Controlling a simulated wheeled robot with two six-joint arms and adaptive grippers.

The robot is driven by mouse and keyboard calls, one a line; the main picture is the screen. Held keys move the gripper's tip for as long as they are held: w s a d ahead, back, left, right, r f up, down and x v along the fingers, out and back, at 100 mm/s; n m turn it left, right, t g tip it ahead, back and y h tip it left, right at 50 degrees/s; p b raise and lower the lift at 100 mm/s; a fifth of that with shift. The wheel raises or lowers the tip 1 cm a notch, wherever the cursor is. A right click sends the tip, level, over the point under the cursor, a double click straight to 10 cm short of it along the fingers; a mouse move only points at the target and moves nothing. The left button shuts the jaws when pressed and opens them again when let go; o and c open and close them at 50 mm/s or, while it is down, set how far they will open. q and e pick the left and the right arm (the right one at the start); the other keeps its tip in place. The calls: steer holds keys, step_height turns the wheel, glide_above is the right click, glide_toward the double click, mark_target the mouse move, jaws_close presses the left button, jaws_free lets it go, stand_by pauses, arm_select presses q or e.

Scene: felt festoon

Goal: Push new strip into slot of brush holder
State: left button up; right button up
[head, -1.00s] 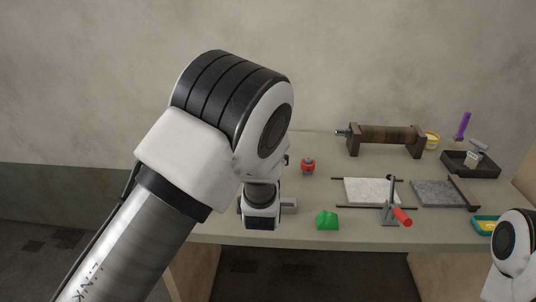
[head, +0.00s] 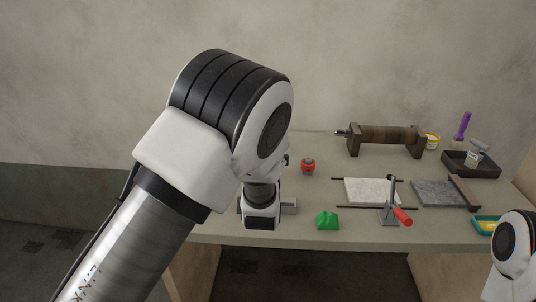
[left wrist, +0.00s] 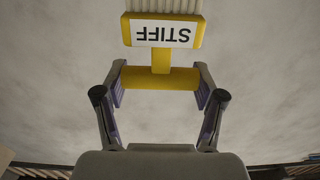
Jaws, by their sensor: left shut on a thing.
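In the left wrist view my left gripper (left wrist: 160,92) is shut on the yellow handle bar (left wrist: 142,77) of a brush. A short yellow neck joins the bar to a yellow head with a white label (left wrist: 162,34) reading STIFF, upside down. Pale bristles (left wrist: 166,5) run out of the top of the picture. In the head view my left arm hides the brush and my left fingers. A small grey block (head: 289,206) shows beside my left wrist, partly hidden. I cannot make out a slot or a separate new strip. Only part of my right arm shows, not its gripper.
Green (head: 327,220) and red (head: 308,166) objects sit on the table. A toggle clamp with a red handle (head: 402,216) stands before a white slab (head: 371,190).

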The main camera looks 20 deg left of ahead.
arm_select(q)
steer(key=shift+f+b, duration=2.05)
steer(key=shift+f, duration=0.55)
steer(key=o, duration=1.1)
steer(key=shift+r, duration=0.1)
